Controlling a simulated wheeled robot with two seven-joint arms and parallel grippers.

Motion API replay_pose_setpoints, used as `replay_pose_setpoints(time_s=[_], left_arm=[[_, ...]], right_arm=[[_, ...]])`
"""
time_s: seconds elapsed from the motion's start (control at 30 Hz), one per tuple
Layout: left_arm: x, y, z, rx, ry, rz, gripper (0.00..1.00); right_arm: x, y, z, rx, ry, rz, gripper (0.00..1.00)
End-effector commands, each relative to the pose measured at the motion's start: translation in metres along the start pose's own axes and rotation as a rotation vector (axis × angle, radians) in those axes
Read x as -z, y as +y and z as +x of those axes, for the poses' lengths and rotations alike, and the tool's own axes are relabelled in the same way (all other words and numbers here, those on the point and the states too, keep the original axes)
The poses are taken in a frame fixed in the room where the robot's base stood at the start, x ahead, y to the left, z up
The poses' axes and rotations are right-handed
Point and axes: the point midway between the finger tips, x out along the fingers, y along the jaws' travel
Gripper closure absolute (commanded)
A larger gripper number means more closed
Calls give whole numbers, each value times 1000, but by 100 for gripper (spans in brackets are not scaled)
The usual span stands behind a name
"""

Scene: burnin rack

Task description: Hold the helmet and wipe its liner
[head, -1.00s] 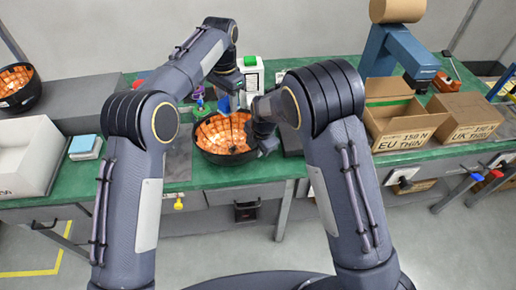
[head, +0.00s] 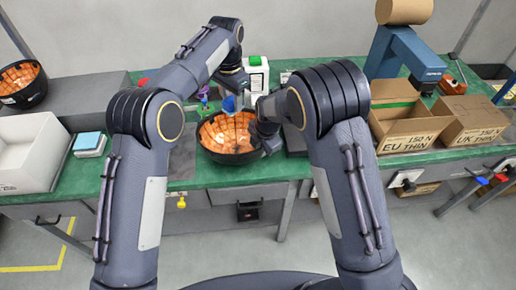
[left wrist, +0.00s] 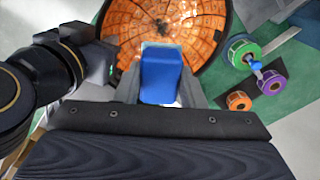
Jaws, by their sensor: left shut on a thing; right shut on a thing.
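The helmet (head: 232,157) is a black shell lying open side up on the green bench, its orange, tile-like liner (head: 212,136) facing up. In the left wrist view the liner (left wrist: 130,35) fills the top middle. My left gripper (head: 232,95) is shut on a blue wiping pad (left wrist: 160,78), held over the helmet's opening; I cannot tell whether the pad touches the liner. The pad (head: 229,104) also shows in the head view. My right gripper (head: 266,138) is shut on the helmet's right rim; its fingertips are partly hidden by my arm.
Another helmet (head: 24,92) sits on a grey block at far left, near a white bin (head: 28,160).

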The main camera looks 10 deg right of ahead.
Motion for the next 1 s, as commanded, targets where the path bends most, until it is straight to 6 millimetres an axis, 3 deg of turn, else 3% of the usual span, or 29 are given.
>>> replay_pose_setpoints(time_s=[0.27, 0.5, 0.7, 1.0], left_arm=[[0, 0, 6, -1, -1, 69, 82], [0, -2, 37, -1, -2, 453, 82], [-1, -2, 54, -2, 0, 674, 82], [-1, -2, 74, -2, -1, 709, 82]], right_arm=[[0, 1, -1, -3, 0, 0, 100], [0, 1, -1, -3, 0, 0, 100], [0, 1, -1, -3, 0, 0, 100], [0, 1, -1, -3, 0, 0, 100]])
